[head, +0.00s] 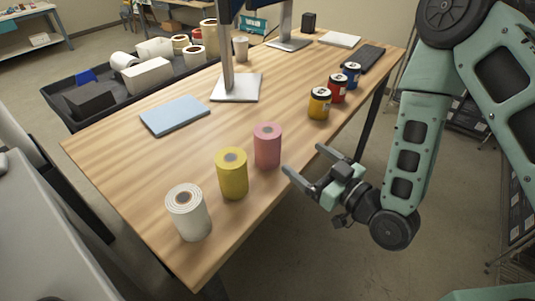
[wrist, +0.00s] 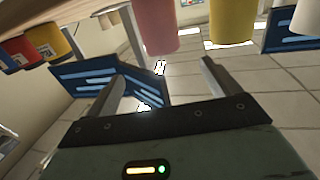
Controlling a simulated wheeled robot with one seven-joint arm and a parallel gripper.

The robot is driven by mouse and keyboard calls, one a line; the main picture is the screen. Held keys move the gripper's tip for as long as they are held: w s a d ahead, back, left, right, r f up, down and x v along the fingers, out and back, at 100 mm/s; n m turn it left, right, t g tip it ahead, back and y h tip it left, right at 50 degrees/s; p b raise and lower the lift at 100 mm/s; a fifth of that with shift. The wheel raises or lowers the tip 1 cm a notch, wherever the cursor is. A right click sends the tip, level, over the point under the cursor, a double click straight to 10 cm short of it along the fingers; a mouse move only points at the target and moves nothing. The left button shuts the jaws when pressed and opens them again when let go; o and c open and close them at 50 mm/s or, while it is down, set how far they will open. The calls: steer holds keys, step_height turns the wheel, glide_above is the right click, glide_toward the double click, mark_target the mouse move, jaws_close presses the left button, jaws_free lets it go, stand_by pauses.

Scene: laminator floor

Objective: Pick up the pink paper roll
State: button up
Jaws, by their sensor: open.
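The pink paper roll (head: 268,146) stands upright on the wooden table near its front edge, at the end of a row with the yellow roll and the white roll. It also shows in the wrist view (wrist: 157,25), upside down, beyond my fingertips. My gripper (head: 303,160) is off the table's edge, to the right of the pink roll. Its two fingers are spread with nothing between them, and they point toward the table. In the wrist view my gripper (wrist: 162,78) is open and empty, apart from the pink roll.
The yellow roll (head: 232,173) stands left of the pink roll, and the white roll (head: 188,212) stands beyond it. Yellow, red and blue cans (head: 319,103) stand along the right edge. A monitor stand (head: 237,88) and a blue notebook (head: 175,115) lie behind. A dark bin (head: 72,125) with rolls is beside the table.

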mark_target(267, 133)
steer(key=b+x, duration=0.1)
steer(key=b, duration=0.1)
steer(key=b+x, duration=0.1)
steer(key=b, duration=0.2)
steer(key=b+x, duration=0.1)
steer(key=b, duration=0.2)
steer(key=shift+w+a+f, duration=0.15)
steer(key=shift+w+f, duration=0.1)
steer(key=shift+f, duration=0.05)
steer(key=x, duration=0.2)
steer(key=r+x, duration=0.1)
steer(key=x, duration=0.1)
steer(key=shift+p, duration=0.3)
steer(key=p+x, duration=0.2)
steer(key=x, duration=0.1)
steer(key=p+x, duration=0.2)
steer(key=shift+a+f, duration=0.25)
steer(key=shift+a, duration=0.1)
steer(key=shift+w+a+f, duration=0.15)
steer(key=shift+w+a, duration=0.05)
steer(key=shift+w, duration=0.05)
steer(key=c, duration=1)
steer(key=shift+c, duration=1)
